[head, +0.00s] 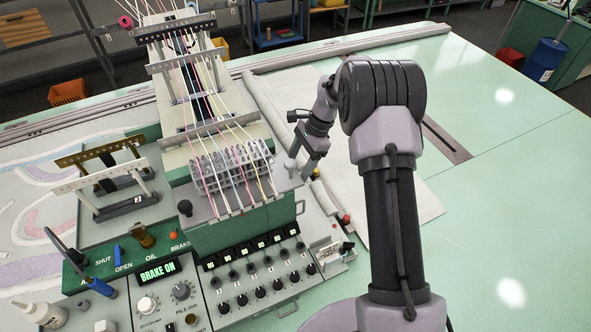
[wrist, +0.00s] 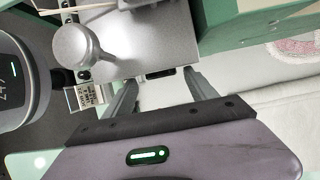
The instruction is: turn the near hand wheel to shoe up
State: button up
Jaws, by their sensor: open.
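No hand wheel shows clearly as a full wheel. In the wrist view a grey round-headed knob with a stem (wrist: 76,45) lies up and left of my gripper (wrist: 160,82); it may be part of the hand wheel, but I cannot tell. My gripper is open, with its two fingers apart and nothing between them. In the head view my gripper (head: 308,168) points down at the right edge of the tufting head, close beside a pale knob (head: 290,163). The shoe's position cannot be made out.
Yarns run over the tufting head (head: 225,165). A small labelled plate (head: 326,252) and red ball (head: 346,219) are near its right corner. The green table (head: 500,180) is mostly clear.

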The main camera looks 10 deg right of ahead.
jog(key=x, duration=0.2)
jog(key=shift+w+a+f, duration=0.15)
jog(key=shift+f, duration=0.2)
jog(key=shift+r, duration=0.1)
jog(key=shift+c, duration=0.3)
jog(key=c, duration=1.3)
jog(key=shift+w+m+g+h+p, duration=0.1)
jog(key=shift+m+g+h+p, duration=0.2)
jog(key=shift+g+p, duration=1.05)
jog(key=o, duration=1.4)
jog(key=shift+c, duration=0.2)
